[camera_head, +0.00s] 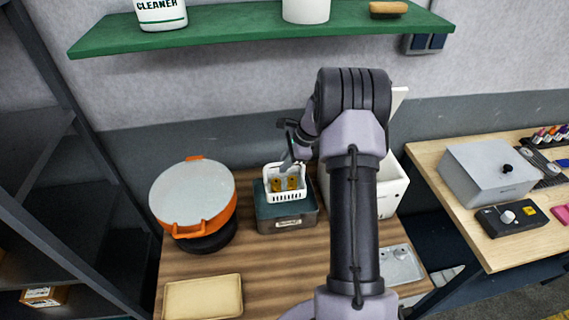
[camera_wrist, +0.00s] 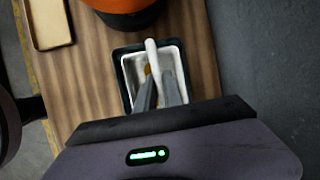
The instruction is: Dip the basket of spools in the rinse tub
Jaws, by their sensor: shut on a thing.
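A small white slotted basket (camera_head: 284,194) holds brass-coloured spools (camera_head: 291,183). It sits upright at the opening of a grey-green tub (camera_head: 287,223) with a label on its front. The wrist view shows the basket inside the tub's dark rim (camera_wrist: 122,68); I cannot tell how deep it sits or whether it touches the bottom. My gripper (camera_head: 288,164) points down over the basket, shut on its white handle (camera_wrist: 152,58). The fingers (camera_wrist: 160,92) hide part of the spools and the basket's inside.
An orange pot (camera_head: 196,212) with a pale round top stands left on a black base. A white box (camera_head: 393,186) with a raised lid stands right, partly behind my arm. A tan tray (camera_head: 203,297) lies front left, a metal plate (camera_head: 400,264) front right. A green shelf (camera_head: 235,28) hangs above.

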